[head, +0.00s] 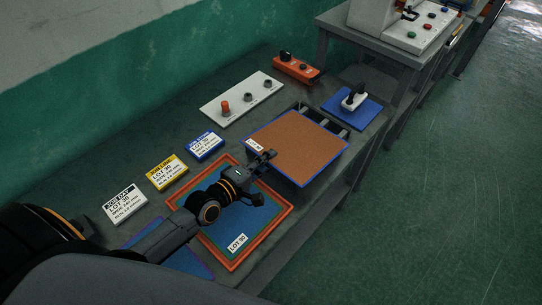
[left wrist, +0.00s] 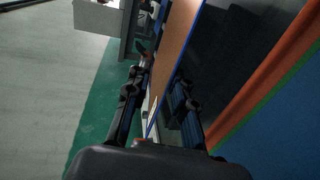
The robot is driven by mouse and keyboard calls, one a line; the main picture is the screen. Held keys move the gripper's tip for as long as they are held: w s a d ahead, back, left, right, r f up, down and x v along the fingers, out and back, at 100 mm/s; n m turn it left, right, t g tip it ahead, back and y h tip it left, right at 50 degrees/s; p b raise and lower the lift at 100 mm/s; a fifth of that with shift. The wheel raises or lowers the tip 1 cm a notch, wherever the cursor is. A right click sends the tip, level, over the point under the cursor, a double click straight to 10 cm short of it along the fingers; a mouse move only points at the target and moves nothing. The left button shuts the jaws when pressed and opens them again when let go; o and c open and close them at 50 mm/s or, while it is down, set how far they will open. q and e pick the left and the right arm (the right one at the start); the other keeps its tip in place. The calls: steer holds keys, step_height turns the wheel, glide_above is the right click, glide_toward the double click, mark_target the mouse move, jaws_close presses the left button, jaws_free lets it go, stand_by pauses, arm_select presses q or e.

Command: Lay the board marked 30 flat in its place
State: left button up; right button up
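A brown board (head: 298,148) with a blue edge is at the middle of the bench. A small white label (head: 255,144) sits at its left corner, too small to read surely. My left gripper (head: 266,158) is at the board's left edge. In the left wrist view, the left gripper's fingers (left wrist: 160,90) lie on either side of the board (left wrist: 174,45) and appear shut on it. A framed orange, green and blue place (head: 288,209) lies below my left arm, with a white label (head: 237,242) that seems to read LOT 90. My right gripper is out of view.
White, yellow and blue lot cards (head: 167,173) stand along the back. A white control panel (head: 242,98) and an orange switch box (head: 296,69) are behind the board. A black rack (head: 337,130) shows beyond it; a blue plate with a handle (head: 370,112) lies right.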

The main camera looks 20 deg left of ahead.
arm_select(q)
steer(key=shift+s+a+r, duration=0.15)
steer(key=shift+s, duration=0.3)
steer(key=o, duration=0.6)
steer(key=v, duration=1.2)
